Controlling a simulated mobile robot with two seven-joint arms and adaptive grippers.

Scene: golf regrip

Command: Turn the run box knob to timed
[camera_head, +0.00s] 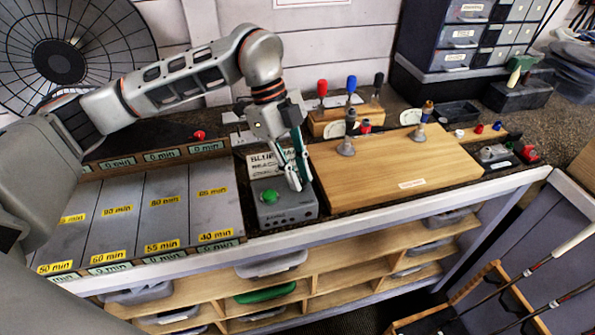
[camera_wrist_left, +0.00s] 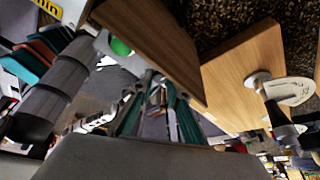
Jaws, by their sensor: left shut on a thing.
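The run box is a small grey box (camera_head: 285,213) at the front edge of the bench, with a green button (camera_head: 269,196) on the left of its top. The button also shows in the left wrist view (camera_wrist_left: 121,47). My left gripper (camera_head: 298,180) reaches down onto the right part of the box top, beside the button. Its teal fingers are shut on the run box knob, which they hide, so its setting cannot be read. The fingers also show in the left wrist view (camera_wrist_left: 158,92). My right gripper is not in view.
A wooden board (camera_head: 395,170) with metal fittings lies close to the right of the box. Grey lanes with yellow minute labels (camera_head: 155,210) lie to the left. A wooden block (camera_head: 345,118) with red, blue and black handles stands behind. A "BLUE" sign (camera_head: 263,160) stands behind the box.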

